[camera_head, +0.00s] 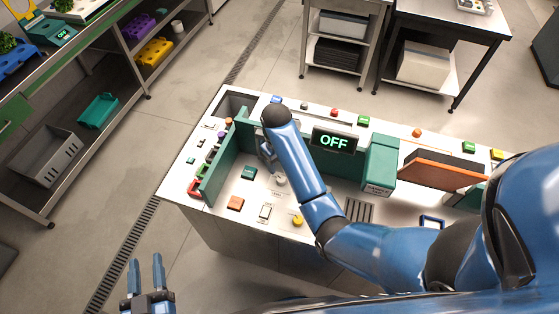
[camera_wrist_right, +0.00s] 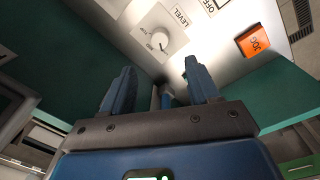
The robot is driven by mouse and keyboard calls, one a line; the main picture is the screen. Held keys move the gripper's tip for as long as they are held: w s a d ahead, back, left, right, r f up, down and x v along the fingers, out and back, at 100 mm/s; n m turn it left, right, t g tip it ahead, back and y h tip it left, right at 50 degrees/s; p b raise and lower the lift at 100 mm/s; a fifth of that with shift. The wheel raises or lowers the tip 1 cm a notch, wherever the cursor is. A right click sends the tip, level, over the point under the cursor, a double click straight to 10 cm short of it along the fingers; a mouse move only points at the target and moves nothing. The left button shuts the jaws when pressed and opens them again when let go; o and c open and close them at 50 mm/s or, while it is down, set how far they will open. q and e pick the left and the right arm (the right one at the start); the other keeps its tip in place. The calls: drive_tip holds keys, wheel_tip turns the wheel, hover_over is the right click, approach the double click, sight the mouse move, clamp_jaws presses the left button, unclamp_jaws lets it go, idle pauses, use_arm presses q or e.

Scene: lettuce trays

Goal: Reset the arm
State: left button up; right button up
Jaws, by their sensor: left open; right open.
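My left gripper (camera_head: 146,266) is at the lower left of the head view, over the floor. Its two fingers point up in the picture, apart and empty. My right arm reaches over the white control console (camera_head: 232,222). My right gripper (camera_head: 267,155) is partly hidden behind its own forearm there. In the right wrist view the right gripper (camera_wrist_right: 160,86) shows two blue fingers spread apart with nothing held. A white knob labelled LEVEL (camera_wrist_right: 157,40) lies beyond the fingers. I cannot tell whether the fingers touch anything.
Green panels (camera_head: 219,172) stand on the console. A display (camera_head: 333,140) reads OFF. An orange JOG button (camera_wrist_right: 253,41) is right of the knob. A green box (camera_head: 379,165) and orange-edged flap (camera_head: 440,173) stand further right. Shelves (camera_head: 63,165) are at left; floor lies between.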

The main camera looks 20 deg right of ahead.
drive_tip(key=shift+r, duration=0.15)
idle(0.4)
drive_tip(key=s+f+t, duration=0.1)
drive_tip(key=f, duration=0.1)
drive_tip(key=s+d+f+t, duration=0.1)
drive_tip(key=f, duration=0.2)
drive_tip(key=s+d+f+m+t, duration=0.1)
drive_tip(key=s+f+t, duration=0.1)
drive_tip(key=shift+s+d+f+y, duration=0.1)
drive_tip(key=shift+d+f+y, duration=0.05)
drive_tip(key=shift+y, duration=0.15)
drive_tip(key=s+t, duration=0.1)
drive_tip(key=s+d+t, duration=0.1)
drive_tip(key=s, duration=0.1)
drive_tip(key=s+m+t, duration=0.1)
drive_tip(key=s+t, duration=0.1)
drive_tip(key=shift+s+d, duration=0.25)
drive_tip(key=shift+d, duration=0.05)
drive_tip(key=s+d+r+m+t, duration=0.3)
drive_tip(key=s+r+t, duration=0.7)
drive_tip(key=s+r, duration=0.8)
wheel_tip(320, 180, down, 9)
drive_tip(key=w+b, duration=0.1)
drive_tip(key=b, duration=0.9)
drive_tip(key=shift+w+a, duration=0.25)
drive_tip(key=shift+w, duration=0.05)
